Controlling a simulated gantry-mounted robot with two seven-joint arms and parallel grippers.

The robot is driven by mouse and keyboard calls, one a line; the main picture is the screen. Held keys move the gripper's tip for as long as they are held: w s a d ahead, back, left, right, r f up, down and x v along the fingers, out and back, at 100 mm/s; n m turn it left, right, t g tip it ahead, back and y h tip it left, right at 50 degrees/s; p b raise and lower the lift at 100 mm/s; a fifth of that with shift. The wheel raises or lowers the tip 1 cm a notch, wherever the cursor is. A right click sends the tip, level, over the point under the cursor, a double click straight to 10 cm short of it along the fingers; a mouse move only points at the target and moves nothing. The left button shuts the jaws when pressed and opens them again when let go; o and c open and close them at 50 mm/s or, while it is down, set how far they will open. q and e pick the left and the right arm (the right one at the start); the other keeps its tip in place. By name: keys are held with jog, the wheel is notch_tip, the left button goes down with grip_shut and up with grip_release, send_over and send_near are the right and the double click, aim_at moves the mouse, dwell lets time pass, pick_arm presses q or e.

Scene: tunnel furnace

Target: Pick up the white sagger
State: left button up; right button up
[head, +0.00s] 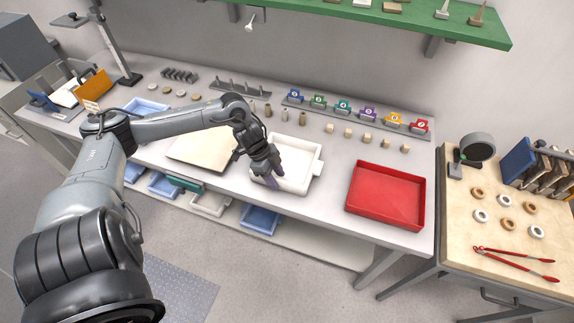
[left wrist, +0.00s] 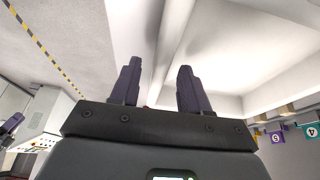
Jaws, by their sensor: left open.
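The white sagger (head: 298,178) is a shallow, square, open tray on the grey bench, with a small lug on its right side. My left gripper (head: 272,182) is at the sagger's left wall, pointing down, and hides part of that wall. In the left wrist view my left gripper (left wrist: 157,85) has its two dark fingers apart with nothing clamped. The sagger's pale wall (left wrist: 178,40) runs up the picture between the fingers, and its inside (left wrist: 265,50) opens to the right. I cannot tell whether a finger touches the wall. My right gripper is not in view.
A red tray (head: 385,196) stands right of the sagger, and a flat beige board (head: 203,148) lies to its left. Small blocks and numbered coloured tags (head: 343,106) line the back. A green shelf (head: 400,17) hangs above. Red tongs (head: 515,263) lie on the side table.

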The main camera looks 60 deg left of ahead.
pick_arm(q)
jog(key=shift+x, duration=0.9)
grip_shut()
jog(key=shift+r, duration=0.1)
dwell(0.6)
